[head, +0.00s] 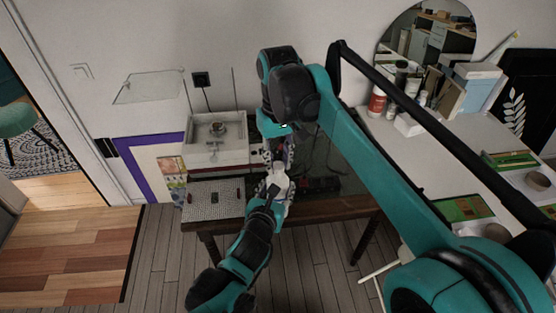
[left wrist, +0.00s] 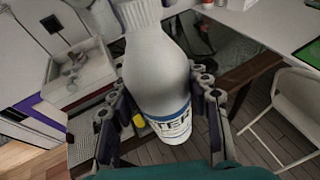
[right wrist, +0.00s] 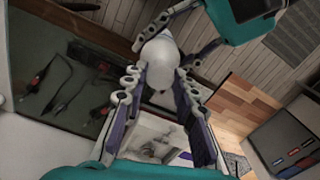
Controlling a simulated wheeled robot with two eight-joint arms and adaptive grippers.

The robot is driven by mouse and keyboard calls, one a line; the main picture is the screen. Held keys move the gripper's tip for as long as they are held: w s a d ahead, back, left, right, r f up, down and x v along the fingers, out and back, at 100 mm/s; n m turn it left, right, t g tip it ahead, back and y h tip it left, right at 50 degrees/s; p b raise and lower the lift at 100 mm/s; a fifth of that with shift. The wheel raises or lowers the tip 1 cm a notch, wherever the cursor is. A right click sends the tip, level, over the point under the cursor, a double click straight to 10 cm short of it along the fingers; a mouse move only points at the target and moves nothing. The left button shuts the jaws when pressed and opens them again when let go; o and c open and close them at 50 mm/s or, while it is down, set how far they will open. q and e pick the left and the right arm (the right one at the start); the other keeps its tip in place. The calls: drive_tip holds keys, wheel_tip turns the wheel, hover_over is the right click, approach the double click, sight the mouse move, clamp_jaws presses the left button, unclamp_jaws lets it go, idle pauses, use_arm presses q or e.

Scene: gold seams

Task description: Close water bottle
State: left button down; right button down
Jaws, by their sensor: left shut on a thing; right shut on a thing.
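A white water bottle (left wrist: 160,70) with a blue-edged label stands between the fingers of my left gripper (left wrist: 158,88), which is shut on its body. A ribbed white cap (left wrist: 140,14) shows at the bottle's top, cut by the frame edge; I cannot tell how tightly it sits. My right gripper (right wrist: 160,74) is shut at the bottle's top end, its fingers on either side of the white top. In the head view the bottle (head: 279,180) is small, with my right gripper just above my left one. My right fingers hide part of the cap.
A dark table (head: 325,203) lies under the grippers, with tools (right wrist: 65,95) on it. A white sink (head: 218,130) stands at its left back. A white desk (head: 400,140) with a red-and-white container (head: 377,102) is at the right. A white chair (left wrist: 285,105) stands nearby.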

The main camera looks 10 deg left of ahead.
drive_tip(key=m, duration=0.7)
drive_tip(key=shift+m, duration=0.3)
drive_tip(key=c, duration=1.1)
unclamp_jaws()
wheel_tip(320, 180, up, 12)
drive_tip(key=s+d+f+t, duration=0.2)
drive_tip(key=d+f, duration=0.2)
drive_tip(key=d, duration=0.3)
drive_tip(key=s+d+f+t, duration=0.15)
drive_tip(key=d+f, duration=0.25)
drive_tip(key=d, duration=0.4)
drive_tip(key=s+d+f+t, duration=0.1)
drive_tip(key=s+d+f, duration=0.2)
drive_tip(key=f, duration=0.2)
drive_tip(key=s+d+f+t, duration=0.1)
drive_tip(key=s+d+f, duration=0.3)
drive_tip(key=f, duration=0.2)
drive_tip(key=s+d+f+n+t, duration=0.1)
drive_tip(key=s+d+f, duration=0.2)
drive_tip(key=f, duration=0.2)
drive_tip(key=shift+s+d+f+t, duration=0.2)
drive_tip(key=shift+s+d+t, duration=0.15)
